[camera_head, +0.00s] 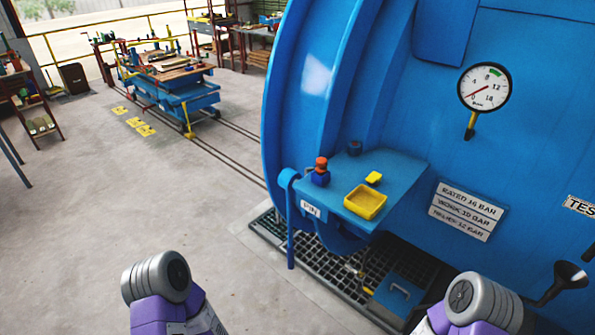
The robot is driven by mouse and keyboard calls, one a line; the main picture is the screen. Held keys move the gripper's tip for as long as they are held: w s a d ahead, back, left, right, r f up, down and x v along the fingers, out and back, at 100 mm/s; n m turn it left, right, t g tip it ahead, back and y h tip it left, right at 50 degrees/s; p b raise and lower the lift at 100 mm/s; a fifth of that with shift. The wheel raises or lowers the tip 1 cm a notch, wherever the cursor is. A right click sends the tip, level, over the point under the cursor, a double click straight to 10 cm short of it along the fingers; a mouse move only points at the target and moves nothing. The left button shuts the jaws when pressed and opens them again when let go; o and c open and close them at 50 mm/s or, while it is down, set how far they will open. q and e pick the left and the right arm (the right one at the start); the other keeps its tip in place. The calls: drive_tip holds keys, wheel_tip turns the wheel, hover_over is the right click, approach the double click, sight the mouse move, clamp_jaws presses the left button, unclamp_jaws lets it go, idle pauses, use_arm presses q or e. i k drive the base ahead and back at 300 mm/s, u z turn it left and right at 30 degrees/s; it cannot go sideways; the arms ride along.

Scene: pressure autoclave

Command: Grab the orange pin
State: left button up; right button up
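An orange-topped pin (321,163) stands upright in a dark blue holder on the left part of the blue shelf (400,165). The shelf is fixed to the side of the large blue autoclave. The lower part of the pin is hidden in or behind the holder. Only purple and grey links of my two arms show at the bottom edge, well below the shelf and apart from the pin. Neither of my grippers is in view.
A yellow tray (363,214), a small yellow piece (373,178) and a dark round knob (354,147) sit on the shelf. A pressure gauge (484,87) is on the autoclave wall. A floor grate (330,268) and blue toolbox (398,296) lie below.

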sight(322, 162)
drive_tip(key=u, duration=1.8)
drive_tip(key=i, duration=1.55)
drive_tip(key=z, duration=3.3)
